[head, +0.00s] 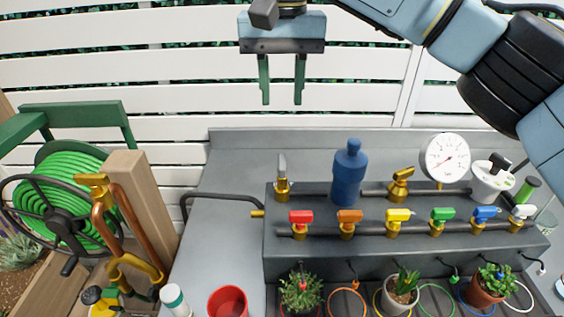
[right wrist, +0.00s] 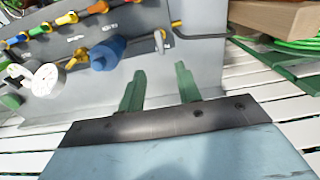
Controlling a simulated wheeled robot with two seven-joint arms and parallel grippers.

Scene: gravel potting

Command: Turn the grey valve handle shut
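The grey valve handle (head: 282,163) stands upright on a brass valve at the left end of the upper pipe, left of the blue cylinder (head: 346,175). In the right wrist view a small grey and brass fitting beside the blue cylinder (right wrist: 107,53) looks like the same valve (right wrist: 159,41). My right gripper (head: 281,98) is open and empty. In the head view it appears above the handle, against the white fence, with its fingers pointing down and apart from the valve. My left gripper is not in view.
Several coloured valves, such as the red one (head: 301,217), line the lower pipe. A white gauge (head: 445,158) stands at the right. A dark bent pipe (head: 222,195) runs left of the valve. A green hose reel (head: 62,200) is at far left. The bench top (head: 215,230) has clear room.

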